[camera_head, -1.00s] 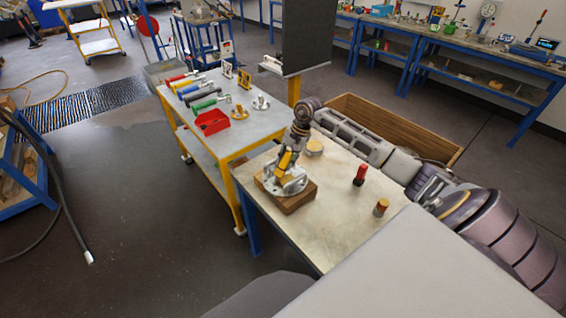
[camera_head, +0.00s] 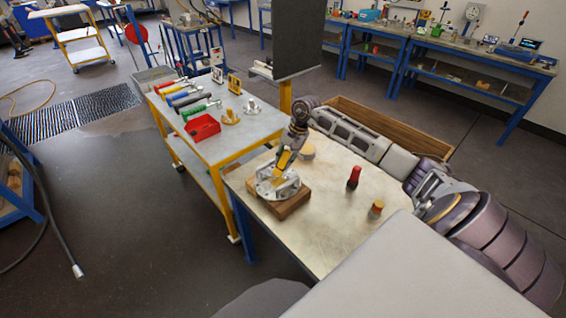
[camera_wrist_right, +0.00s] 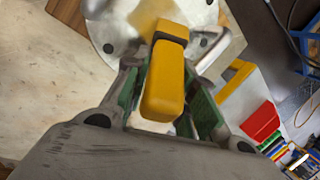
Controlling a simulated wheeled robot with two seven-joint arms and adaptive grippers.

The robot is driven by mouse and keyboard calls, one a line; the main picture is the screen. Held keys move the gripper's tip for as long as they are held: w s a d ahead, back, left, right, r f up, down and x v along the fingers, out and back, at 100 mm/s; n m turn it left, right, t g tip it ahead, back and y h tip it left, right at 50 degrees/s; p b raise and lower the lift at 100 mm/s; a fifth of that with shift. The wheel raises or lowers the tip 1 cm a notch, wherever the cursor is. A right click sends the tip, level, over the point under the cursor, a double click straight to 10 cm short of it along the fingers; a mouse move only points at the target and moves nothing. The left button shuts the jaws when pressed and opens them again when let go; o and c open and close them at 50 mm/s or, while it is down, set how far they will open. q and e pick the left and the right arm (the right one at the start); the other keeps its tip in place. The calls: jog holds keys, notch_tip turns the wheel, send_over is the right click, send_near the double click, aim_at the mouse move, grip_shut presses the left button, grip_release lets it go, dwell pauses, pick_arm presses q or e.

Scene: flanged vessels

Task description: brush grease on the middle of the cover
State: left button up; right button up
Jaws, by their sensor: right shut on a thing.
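The cover (camera_head: 291,189) is a round grey metal flange with holes, lying on a wooden block (camera_head: 295,206) on the near table. It also shows at the top of the right wrist view (camera_wrist_right: 115,35). My right gripper (camera_head: 291,148) is shut on the yellow handle of the brush (camera_head: 284,160), above the cover. In the right wrist view the brush handle (camera_wrist_right: 163,85) sits between the fingers (camera_wrist_right: 160,100), with its dark collar toward the cover. A tan patch shows by the brush end; I cannot tell bristles from grease. My left gripper is not in view.
On the near table (camera_head: 325,235) stand a red-and-black bottle (camera_head: 353,177), a small red-topped jar (camera_head: 376,209) and a pale round tin (camera_head: 307,152). A yellow-framed cart (camera_head: 245,122) beside it holds a red bin (camera_head: 201,127) and several tools. A wooden crate (camera_head: 410,132) lies behind my right arm.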

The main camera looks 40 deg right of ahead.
jog(key=shift+w+d+b, duration=0.1)
jog(key=shift+d+b, duration=0.5)
jog(key=shift+d, duration=0.6)
jog(key=shift+b, duration=0.3)
jog(key=shift+r, duration=0.1)
jog(key=shift+a, duration=0.15)
jog(key=shift+a+r, duration=0.15)
jog(key=shift+a, duration=1.5)
jog(key=shift+a, duration=0.15)
jog(key=shift+s+a+r+b, duration=0.15)
jog(key=shift+a+b, duration=0.1)
jog(key=shift+a, duration=0.55)
jog(key=shift+s+a+f+b, duration=0.1)
jog(key=shift+s+a+b, duration=0.1)
jog(key=shift+a, duration=0.6)
